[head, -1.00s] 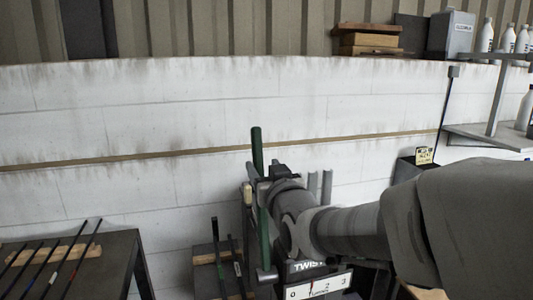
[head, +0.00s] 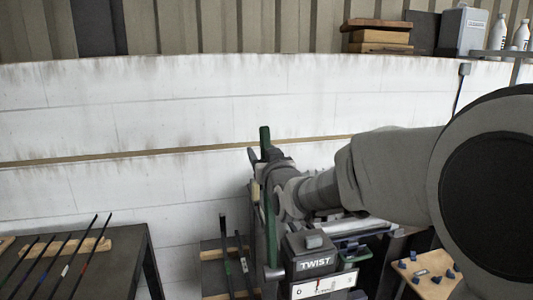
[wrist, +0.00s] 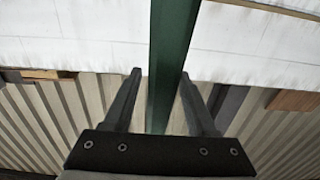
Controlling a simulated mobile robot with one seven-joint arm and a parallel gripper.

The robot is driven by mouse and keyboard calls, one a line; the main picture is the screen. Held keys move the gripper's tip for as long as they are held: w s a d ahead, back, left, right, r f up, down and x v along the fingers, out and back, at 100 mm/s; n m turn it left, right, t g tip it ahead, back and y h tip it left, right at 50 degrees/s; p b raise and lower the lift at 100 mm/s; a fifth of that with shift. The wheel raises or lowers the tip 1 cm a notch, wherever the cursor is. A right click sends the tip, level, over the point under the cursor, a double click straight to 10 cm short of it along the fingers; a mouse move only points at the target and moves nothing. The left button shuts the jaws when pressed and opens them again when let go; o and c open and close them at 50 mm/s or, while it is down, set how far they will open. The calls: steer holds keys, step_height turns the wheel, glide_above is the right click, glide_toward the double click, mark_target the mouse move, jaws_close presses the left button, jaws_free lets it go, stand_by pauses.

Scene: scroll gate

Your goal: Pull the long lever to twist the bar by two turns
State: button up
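The long lever (head: 271,215) is a dark green upright bar at the front left of the twist machine (head: 317,255) in the head view. In the wrist view the lever (wrist: 167,55) runs down between my two fingers. My gripper (wrist: 160,75) looks open, with a narrow gap at the left finger; the right fingertip lies close to the lever, and contact is unclear. In the head view my gripper (head: 268,157) is near the lever's upper end, partly hidden by my wrist. The turns dial (head: 323,284) has a small red mark near 1. The bar being twisted is not clear.
A dark table (head: 125,255) with several thin rods stands at the left. More rods lean on a small stand (head: 225,252) beside the machine. A wooden board (head: 430,275) with blue pieces is at the lower right. The white wall (head: 150,110) is behind.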

jaws_close()
stand_by(1.3)
